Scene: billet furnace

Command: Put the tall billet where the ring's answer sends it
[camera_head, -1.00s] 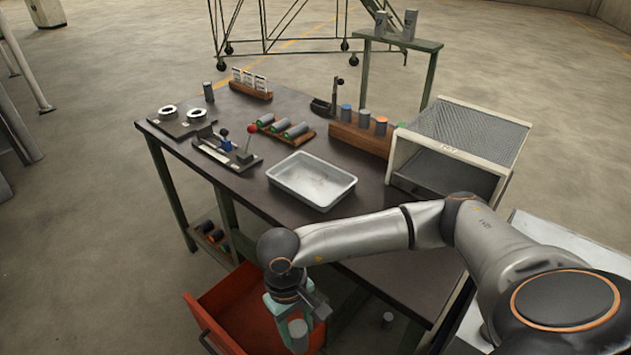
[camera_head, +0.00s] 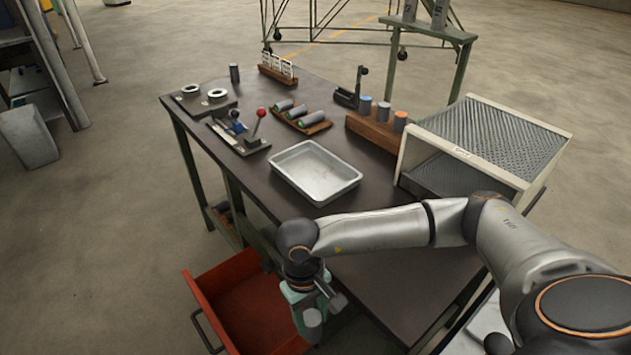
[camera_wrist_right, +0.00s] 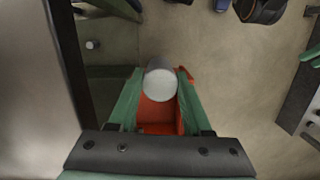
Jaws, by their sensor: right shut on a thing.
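My right gripper (camera_head: 308,306) is shut on a plain grey cylindrical billet (camera_head: 312,319), held hanging over the right side of the open red drawer (camera_head: 218,281). In the right wrist view the same billet (camera_wrist_right: 160,82) shows its pale round end between the two green fingers, with red drawer behind. Two pale rings, a left one (camera_head: 191,89) and a right one (camera_head: 217,95), sit on dark plates at the table's far left. A dark upright cylinder (camera_head: 234,73) stands behind them. My left gripper is not in view.
A metal tray (camera_head: 340,188) lies mid-table. Behind it are a lever box with a red knob (camera_head: 261,112), a rack of lying billets (camera_head: 318,127), a wooden block (camera_head: 368,131) with upright cylinders, and white cards (camera_head: 276,65). A mesh-topped box (camera_head: 490,135) stands right. The table's near right is bare.

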